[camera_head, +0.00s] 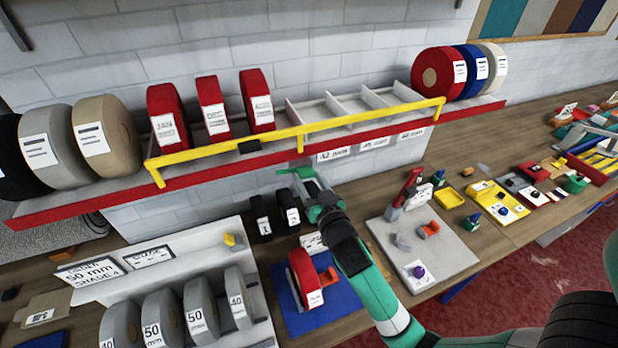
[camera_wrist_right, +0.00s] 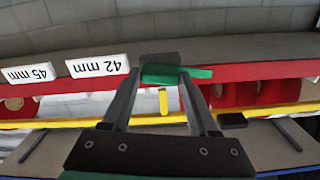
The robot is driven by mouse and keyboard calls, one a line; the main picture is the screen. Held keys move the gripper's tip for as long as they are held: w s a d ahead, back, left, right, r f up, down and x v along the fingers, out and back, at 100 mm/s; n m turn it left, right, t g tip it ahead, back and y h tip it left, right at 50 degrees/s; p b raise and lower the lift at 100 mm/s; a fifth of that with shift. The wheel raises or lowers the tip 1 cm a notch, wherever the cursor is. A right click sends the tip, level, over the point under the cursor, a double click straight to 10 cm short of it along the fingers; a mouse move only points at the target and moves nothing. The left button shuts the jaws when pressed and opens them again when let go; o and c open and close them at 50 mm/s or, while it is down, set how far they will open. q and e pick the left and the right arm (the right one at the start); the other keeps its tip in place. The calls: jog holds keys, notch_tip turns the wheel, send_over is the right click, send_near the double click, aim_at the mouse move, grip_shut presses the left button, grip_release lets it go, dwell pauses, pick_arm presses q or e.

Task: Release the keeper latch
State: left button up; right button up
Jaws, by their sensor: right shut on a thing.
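The yellow keeper bar (camera_head: 350,122) runs along the front of the upper shelf. A small black block (camera_head: 250,146), which looks like its latch, sits on the bar left of a short yellow post (camera_head: 300,143). The black block also shows in the wrist view (camera_wrist_right: 232,120), right of the fingers. My right gripper (camera_head: 312,192) is below the shelf, below and right of the block and apart from it. In the wrist view its fingers (camera_wrist_right: 162,80) close on a green piece (camera_wrist_right: 195,73) with a dark grey block (camera_wrist_right: 160,59). What this piece is, I cannot tell. My left gripper is not in view.
Red rolls (camera_head: 213,105) stand on the shelf left of empty dividers (camera_head: 345,105). Below are grey rolls (camera_head: 162,320), a red roll (camera_head: 304,278) on a blue mat (camera_head: 335,318), and a grey board (camera_head: 450,248) with small parts. Open space lies before the bar.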

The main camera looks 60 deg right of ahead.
jog(key=shift+n, duration=1)
jog(key=o, duration=1.4)
jog(key=b+v, duration=0.1)
jog(key=v, duration=1)
jog(key=shift+s+a+b, duration=0.15)
jog(key=shift+s+b, duration=0.1)
jog(key=shift+b, duration=0.05)
